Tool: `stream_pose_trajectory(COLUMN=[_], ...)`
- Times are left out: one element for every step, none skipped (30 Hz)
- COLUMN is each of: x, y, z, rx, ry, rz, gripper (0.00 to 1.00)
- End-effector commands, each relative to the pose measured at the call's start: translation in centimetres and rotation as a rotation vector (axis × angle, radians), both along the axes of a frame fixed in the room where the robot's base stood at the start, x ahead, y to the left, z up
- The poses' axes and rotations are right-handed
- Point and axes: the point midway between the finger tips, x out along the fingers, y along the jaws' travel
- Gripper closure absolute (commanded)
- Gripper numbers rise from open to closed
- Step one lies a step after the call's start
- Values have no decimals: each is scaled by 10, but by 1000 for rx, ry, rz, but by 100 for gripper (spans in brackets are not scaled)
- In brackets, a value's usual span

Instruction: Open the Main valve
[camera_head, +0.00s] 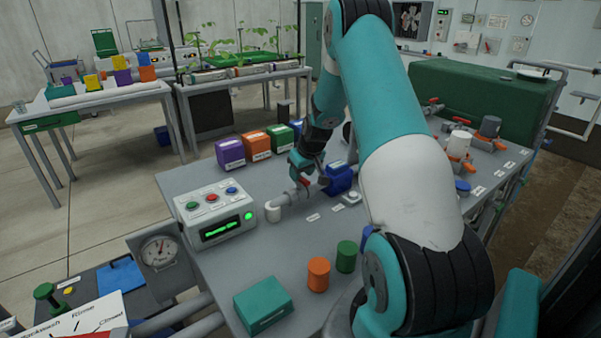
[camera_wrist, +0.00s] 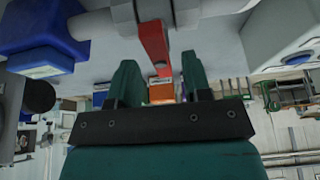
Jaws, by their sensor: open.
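A valve with a red lever (camera_wrist: 153,42) sits on a pale pipe. In the wrist view the lever's free end reaches down between my fingertips. My gripper (camera_wrist: 160,74) is open, with its two teal fingers on either side of the lever's end and gaps showing; I cannot tell any contact. In the head view my gripper (camera_head: 304,178) is over the pipe (camera_head: 285,198) on the grey bench, and the valve is mostly hidden by it. No label reading "Main" is legible.
A blue body (camera_head: 340,178) stands right beside the pipe. A control box (camera_head: 214,212) with buttons stands to the left. Purple (camera_head: 230,153), orange and green boxes line the back edge. Orange (camera_head: 318,274) and green (camera_head: 346,256) cylinders stand in front.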

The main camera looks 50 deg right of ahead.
Motion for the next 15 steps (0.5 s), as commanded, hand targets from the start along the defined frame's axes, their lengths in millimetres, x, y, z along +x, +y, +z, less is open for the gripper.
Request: stream_pose_trajectory(x=[2,2,3,3,4,4,4,4,4,4,4,4,4,4,4], y=[0,-1,-1,-1,-1,-1,-1,-1,-1,-1,-1,-1,-1,-1,-1], z=[-4,-5,-7,-8,-9,-9,-10,-10,-10,-10,-9,-9,-9,-9,-9], rx=[0,0,-1,-1,-1,-1,-1,-1,-1,-1,0,0,0,0,0], ry=[1,0,-1,-1,-1,-1,-1,-1,-1,-1,-1,-1,-1,-1,-1], rz=[0,0,0,0,0,0,0,0,0,0,0,0,0,0,0], gripper=[55,55,55,55,55,55,55,55,55,55,55,55,60,67,76])
